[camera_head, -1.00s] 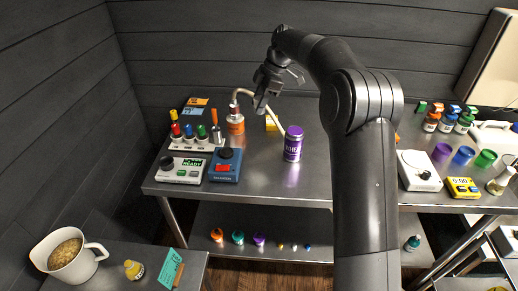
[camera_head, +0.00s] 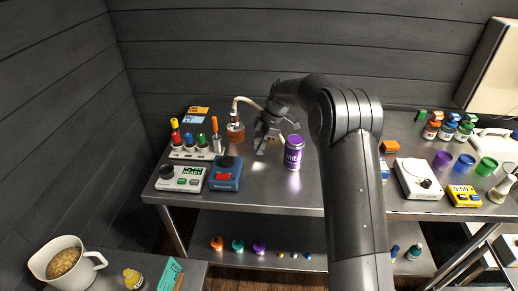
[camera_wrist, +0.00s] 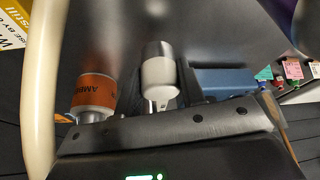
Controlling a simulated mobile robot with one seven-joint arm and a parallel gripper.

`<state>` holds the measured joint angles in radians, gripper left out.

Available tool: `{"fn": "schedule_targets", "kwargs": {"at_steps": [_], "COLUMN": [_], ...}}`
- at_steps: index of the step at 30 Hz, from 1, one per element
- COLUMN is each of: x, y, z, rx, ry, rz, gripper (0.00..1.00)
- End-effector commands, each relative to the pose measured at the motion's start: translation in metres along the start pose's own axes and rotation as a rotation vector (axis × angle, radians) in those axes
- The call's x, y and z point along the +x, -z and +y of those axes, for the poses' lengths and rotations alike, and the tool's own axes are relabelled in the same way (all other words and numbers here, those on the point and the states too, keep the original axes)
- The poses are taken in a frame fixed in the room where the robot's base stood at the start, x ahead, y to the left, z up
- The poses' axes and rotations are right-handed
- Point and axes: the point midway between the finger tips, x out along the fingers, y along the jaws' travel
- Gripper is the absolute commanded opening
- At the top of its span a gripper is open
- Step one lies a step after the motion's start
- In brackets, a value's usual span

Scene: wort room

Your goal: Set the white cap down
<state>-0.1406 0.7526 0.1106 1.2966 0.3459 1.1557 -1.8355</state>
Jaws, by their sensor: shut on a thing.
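My gripper (camera_head: 264,147) is low over the back table, just left of the purple can (camera_head: 294,153). In the wrist view the white cap (camera_wrist: 160,76) is between the dark fingers of my gripper (camera_wrist: 168,98), which are shut on it. The cap shows a pale rounded side with a greyer end. In the head view my gripper hides most of the cap, and I cannot tell whether it touches the steel table top (camera_head: 262,201).
A blue device (camera_head: 225,174) and a white READY device (camera_head: 180,179) stand front left. Bare steel lies in front of the can.

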Motion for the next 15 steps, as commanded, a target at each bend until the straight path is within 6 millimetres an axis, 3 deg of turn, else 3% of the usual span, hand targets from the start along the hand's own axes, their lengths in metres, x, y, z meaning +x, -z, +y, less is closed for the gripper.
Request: {"fn": "schedule_targets", "kwargs": {"at_steps": [4, 15], "x": [0.019, 0.023], "y": [-0.008, -0.01], "z": [0.0, 0.0], "rx": [0.002, 0.002], "ry": [0.001, 0.001], "rz": [0.001, 0.001], "gripper": [0.12, 0.12]}}
